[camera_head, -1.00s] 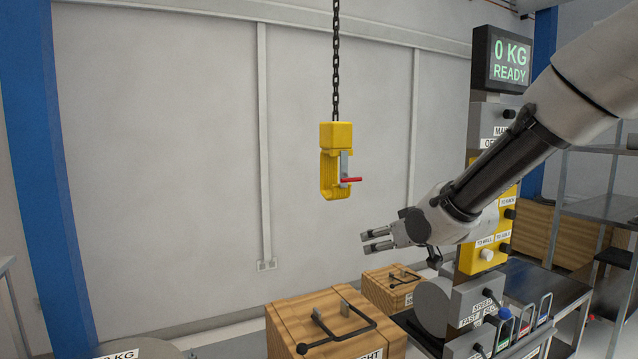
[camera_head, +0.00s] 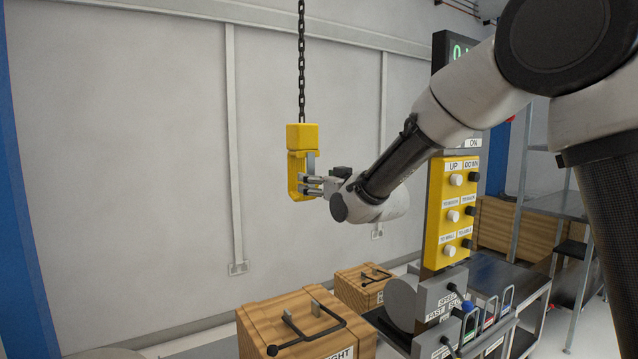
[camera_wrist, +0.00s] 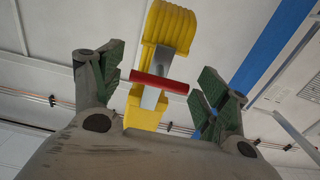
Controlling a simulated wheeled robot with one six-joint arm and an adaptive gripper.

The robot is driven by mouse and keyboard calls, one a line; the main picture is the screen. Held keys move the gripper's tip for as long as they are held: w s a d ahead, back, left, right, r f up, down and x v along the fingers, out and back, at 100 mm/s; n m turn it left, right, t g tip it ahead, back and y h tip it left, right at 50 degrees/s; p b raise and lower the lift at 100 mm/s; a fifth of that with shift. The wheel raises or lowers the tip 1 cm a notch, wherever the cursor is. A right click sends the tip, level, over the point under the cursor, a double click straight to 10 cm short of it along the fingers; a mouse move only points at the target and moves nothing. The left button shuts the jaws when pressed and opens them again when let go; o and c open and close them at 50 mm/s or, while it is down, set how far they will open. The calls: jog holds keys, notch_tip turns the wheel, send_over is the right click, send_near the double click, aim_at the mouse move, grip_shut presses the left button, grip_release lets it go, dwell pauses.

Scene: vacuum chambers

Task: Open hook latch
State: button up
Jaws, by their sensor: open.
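The yellow hook (camera_head: 302,138) hangs from a dark chain (camera_head: 301,60) in the left-centre of the head view. My gripper (camera_head: 314,186) is at the hook's right side in the head view. In the wrist view my gripper (camera_wrist: 158,88) is open, with one finger on each side of the red handle, apart from it.
Two wooden crates with dark handles, one nearer (camera_head: 290,335) and one farther (camera_head: 362,287), stand below the hook. A yellow control panel (camera_head: 452,215) with labelled buttons stands to the right. A grey wall lies behind, and the air left of the hook is clear.

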jog(key=c, duration=1.5)
